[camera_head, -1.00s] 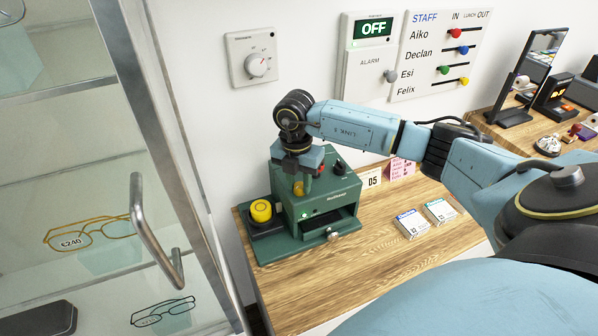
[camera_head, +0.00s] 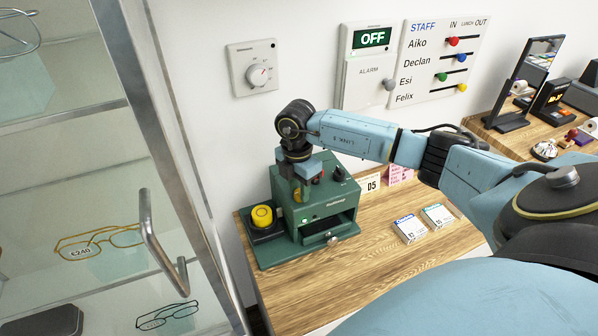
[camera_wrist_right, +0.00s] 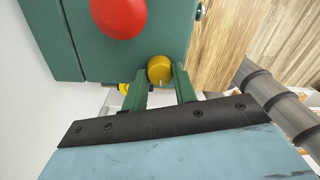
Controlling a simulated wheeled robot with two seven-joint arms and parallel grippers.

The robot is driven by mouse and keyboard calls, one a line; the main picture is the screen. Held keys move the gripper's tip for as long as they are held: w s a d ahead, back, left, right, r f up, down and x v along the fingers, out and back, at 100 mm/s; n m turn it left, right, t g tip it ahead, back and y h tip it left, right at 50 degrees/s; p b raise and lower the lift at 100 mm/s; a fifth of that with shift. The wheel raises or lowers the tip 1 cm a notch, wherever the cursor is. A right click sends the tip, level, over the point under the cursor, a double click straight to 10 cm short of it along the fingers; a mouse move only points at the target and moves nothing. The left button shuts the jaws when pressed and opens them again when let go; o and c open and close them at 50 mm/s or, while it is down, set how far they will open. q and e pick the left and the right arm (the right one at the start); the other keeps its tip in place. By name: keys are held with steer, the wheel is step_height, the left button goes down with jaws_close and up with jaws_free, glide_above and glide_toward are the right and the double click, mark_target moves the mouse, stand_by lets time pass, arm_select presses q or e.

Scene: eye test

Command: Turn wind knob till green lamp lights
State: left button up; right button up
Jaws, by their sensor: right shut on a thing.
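A green machine (camera_head: 330,208) stands on the wooden counter with an open slot in its front. My right gripper (camera_head: 301,192) points down over its left part. It is shut on a yellow knob (camera_wrist_right: 160,70), which shows between the two green fingers in the right wrist view. A small pale green lamp (camera_head: 305,220) sits on the machine's front left; it looks bright, but it is too small to be sure that it is lit. A red button (camera_wrist_right: 118,15) is beside the knob. My left gripper is not in view.
A yellow round button (camera_head: 262,215) sits left of the machine. Two small boxes (camera_head: 409,229) lie on the counter (camera_head: 375,262) to the right, with cards (camera_head: 370,183) behind. A glass cabinet with a metal handle (camera_head: 160,245) stands at left. A wall dial (camera_head: 257,76) is above.

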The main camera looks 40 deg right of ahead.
mark_target(297, 190)
steer(key=shift+d+r, duration=0.1)
steer(key=o, duration=1)
steer(key=r, duration=1.3)
steer(key=shift+w+r, duration=0.2)
steer(key=shift+w, duration=0.1)
